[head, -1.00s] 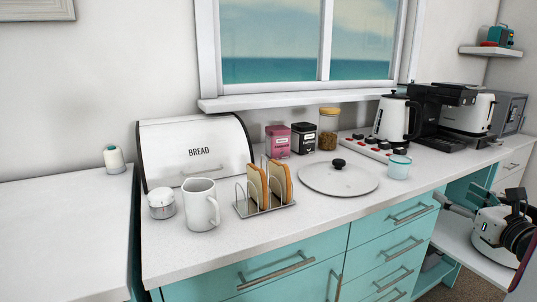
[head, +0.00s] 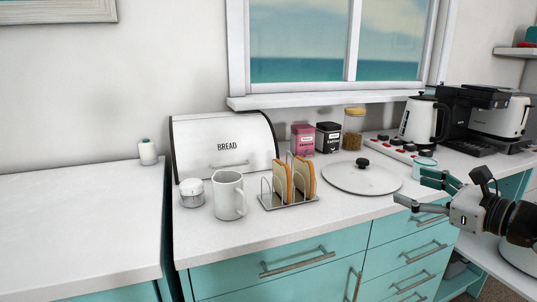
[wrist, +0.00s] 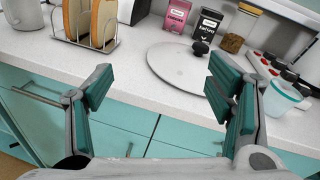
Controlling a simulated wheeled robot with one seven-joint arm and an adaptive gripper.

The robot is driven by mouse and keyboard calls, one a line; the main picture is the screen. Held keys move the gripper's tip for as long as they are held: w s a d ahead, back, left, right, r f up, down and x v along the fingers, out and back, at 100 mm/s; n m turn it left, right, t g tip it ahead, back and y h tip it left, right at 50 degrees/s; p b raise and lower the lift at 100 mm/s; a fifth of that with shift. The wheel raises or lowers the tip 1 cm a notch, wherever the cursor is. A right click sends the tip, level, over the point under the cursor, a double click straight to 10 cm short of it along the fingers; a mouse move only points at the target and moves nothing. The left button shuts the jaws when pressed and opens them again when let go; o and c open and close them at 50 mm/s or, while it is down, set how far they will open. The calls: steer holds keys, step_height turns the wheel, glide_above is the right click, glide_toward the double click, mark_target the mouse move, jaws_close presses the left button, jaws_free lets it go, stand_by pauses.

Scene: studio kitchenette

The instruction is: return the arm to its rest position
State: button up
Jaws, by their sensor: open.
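My gripper (head: 420,189) is at the right of the head view, in front of the counter's front edge near the drawers. Its two fingers are spread apart, and nothing is between them. In the wrist view my gripper (wrist: 165,90) is also open and empty, facing the counter edge and the round white lid (wrist: 182,65). The lid (head: 350,180) lies flat on the counter behind it. A pale teal cup (head: 424,165) stands just behind the fingers and shows at the right in the wrist view (wrist: 284,98).
The counter (head: 340,212) holds a bread box (head: 235,150), a white mug (head: 228,195), a toast rack with bread (head: 290,188), tins (head: 328,137), a power strip (head: 395,152), a kettle (head: 420,120) and a coffee machine (head: 465,115). The left counter (head: 75,230) is mostly clear.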

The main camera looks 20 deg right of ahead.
steer(key=s+a+n+g+y, duration=0.2)
steer(key=a+n+g+y, duration=0.3)
steer(key=a, duration=0.6)
steer(key=s+a+n+g+y, duration=0.2)
steer(key=a+n+g, duration=0.2)
steer(key=a+n, duration=0.55)
steer(key=s+a+f+n+g+h, duration=0.25)
steer(key=s+a+n+g, duration=0.2)
steer(key=s, duration=0.35)
steer(key=s+a+f+n+g+h, duration=0.2)
steer(key=s+a+n+g+h, duration=0.15)
steer(key=s+a+n, duration=0.35)
steer(key=s+d+n+t+h, duration=0.2)
steer(key=s+d+n+h, duration=0.3)
steer(key=d, duration=0.2)
step_height(320, 180, up, 19)
steer(key=t+p, duration=0.2)
steer(key=p, duration=1.5)
steer(key=shift+a+f+t, duration=0.15)
steer(key=shift+a+t, duration=0.2)
steer(key=shift+t, duration=0.05)
steer(key=shift+w, duration=0.1)
